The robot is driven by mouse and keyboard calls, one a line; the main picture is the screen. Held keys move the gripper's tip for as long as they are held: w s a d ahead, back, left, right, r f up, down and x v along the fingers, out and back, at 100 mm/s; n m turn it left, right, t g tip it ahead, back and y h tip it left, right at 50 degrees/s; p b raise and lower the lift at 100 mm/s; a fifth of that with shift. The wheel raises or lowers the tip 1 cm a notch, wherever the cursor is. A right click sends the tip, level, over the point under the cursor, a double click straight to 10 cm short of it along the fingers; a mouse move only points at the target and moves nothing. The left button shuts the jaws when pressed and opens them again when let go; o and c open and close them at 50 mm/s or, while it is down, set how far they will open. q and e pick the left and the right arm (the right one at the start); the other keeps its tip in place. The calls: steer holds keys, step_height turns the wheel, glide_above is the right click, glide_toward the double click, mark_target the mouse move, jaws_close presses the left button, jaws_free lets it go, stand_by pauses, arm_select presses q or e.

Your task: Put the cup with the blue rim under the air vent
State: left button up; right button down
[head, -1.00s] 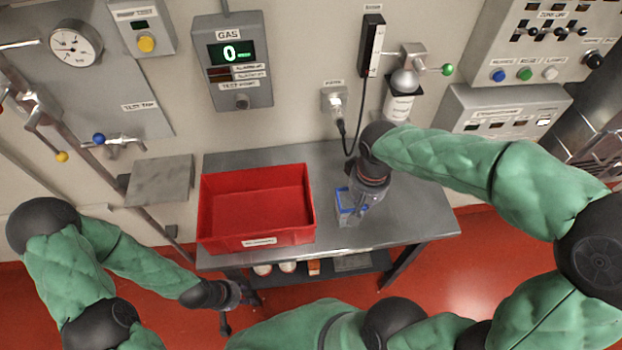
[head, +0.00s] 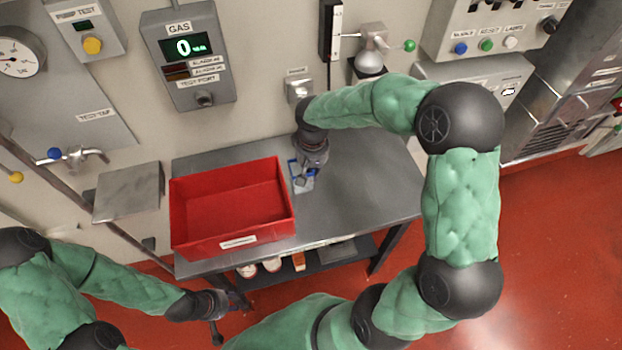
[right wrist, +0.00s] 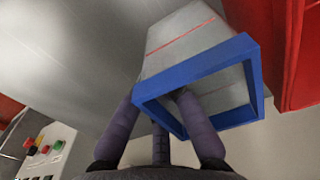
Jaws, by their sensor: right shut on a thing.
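The cup with the blue rim (head: 302,181) is a pale, square cup with a red line around its wall. In the head view it is over the table, right of the red bin, partly hidden by my right gripper (head: 308,165). In the right wrist view the cup (right wrist: 195,45) has its blue-rimmed mouth toward the camera. My right gripper (right wrist: 165,110) is shut on its wall, with one finger reaching inside the rim. A slatted air vent (head: 548,142) shows low on the metal unit at the right. My left gripper (head: 222,312) is empty, fingers apart, before the table.
The red bin (head: 178,222) stands on the left of the grey table (head: 375,185). The table's right part is clear. Bottle and wall panels stand behind it. A lower shelf (head: 340,252) holds several small things. Red floor (head: 535,250) is open to the right.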

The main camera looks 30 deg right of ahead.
steer(key=shift+w+f+b, duration=0.15)
steer(key=shift+f+b, duration=0.05)
steer(key=shift+f, duration=0.75)
steer(key=shift+w+f+b, duration=0.15)
steer(key=shift+f+b, duration=0.05)
steer(key=shift+f, duration=0.7)
steer(key=shift+f, duration=0.2)
steer(key=c, duration=1.4)
jaws_free()
steer(key=shift+r, duration=0.1)
